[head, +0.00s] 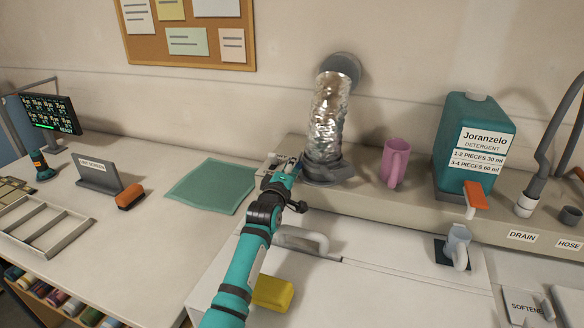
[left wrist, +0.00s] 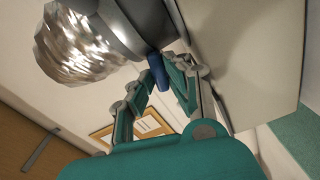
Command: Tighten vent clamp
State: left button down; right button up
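A crinkled silver vent duct (head: 331,105) runs from a round grey wall collar (head: 342,68) down to a dark grey fitting (head: 328,170) on the ledge. In the left wrist view the foil (left wrist: 75,55) and a grey band or collar (left wrist: 125,25) show close up. A small blue knob (left wrist: 158,72) sticks out beside that band. My left gripper (head: 279,163) is at the left side of the duct's lower end. In the left wrist view its two fingertips (left wrist: 159,78) lie on either side of the knob; I cannot tell whether they press on it. My right gripper is not in view.
A pink mug (head: 395,163) and a teal detergent jug (head: 473,145) stand on the ledge right of the duct. A teal mat (head: 211,186) lies left of my gripper. A yellow block (head: 272,293) sits beside my forearm. A curved grey handle (head: 303,239) is near my wrist.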

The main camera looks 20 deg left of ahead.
pick_arm(q)
jog(key=shift+m, duration=0.3)
jog(key=m, duration=0.3)
jog(key=shift+m+p, duration=0.4)
jog(key=m, duration=0.4)
jog(key=shift+d+m, duration=0.1)
jog(key=shift+m, duration=0.2)
jog(key=m, duration=0.5)
jog(key=shift+d+p, duration=0.1)
jog(key=shift+p, duration=0.2)
jog(key=shift+m, duration=0.4)
jog(key=c, duration=1.6)
grip_release()
jog(key=s, duration=1.2)
